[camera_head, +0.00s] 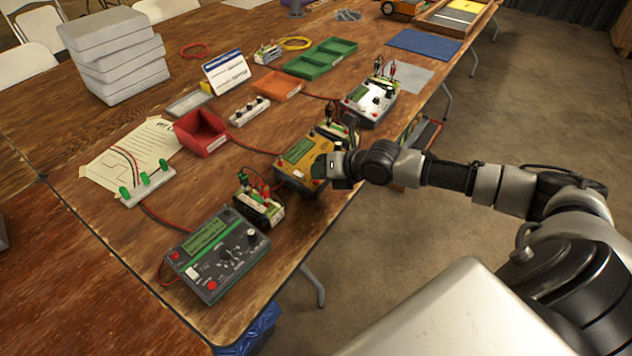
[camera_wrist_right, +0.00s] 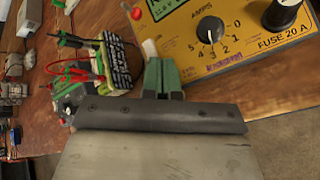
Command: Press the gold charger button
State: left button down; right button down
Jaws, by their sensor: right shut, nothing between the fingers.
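The gold charger (camera_head: 291,174) sits on the wooden table, between the dark grey charger and the silver one. In the right wrist view, the gold charger (camera_wrist_right: 226,52) fills the upper right, with a black amps knob (camera_wrist_right: 210,29) and a "FUSE 20 A" label. A red button (camera_wrist_right: 136,13) shows at its left edge. A small white part (camera_wrist_right: 150,47) is just beyond my fingertips; I cannot tell whether they touch it. My right gripper (camera_head: 322,163) is at the right part of the gold charger; its green fingers (camera_wrist_right: 161,70) are shut and empty. My left gripper is out of view.
The dark grey charger (camera_head: 215,255) stands at the near left, the silver charger (camera_head: 368,103) farther back. Battery packs with clip leads (camera_head: 260,208) stand between the chargers. A red bin (camera_head: 200,134) lies behind. The table's edge runs close by the gold charger.

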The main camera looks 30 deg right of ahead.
jog(key=shift+f+b, duration=0.35)
jog(key=shift+f, duration=0.15)
dwell(0.8)
jog(key=shift+r, duration=0.1)
jog(key=shift+s+r+p, duration=0.1)
jog(key=shift+r+p, duration=0.5)
jog(key=shift+r, duration=0.05)
jog(key=r+p, duration=0.2)
jog(key=r, duration=0.1)
jog(key=r+p, duration=0.2)
jog(key=shift+s+d, duration=0.2)
jog(key=shift+s, duration=0.2)
dwell(0.5)
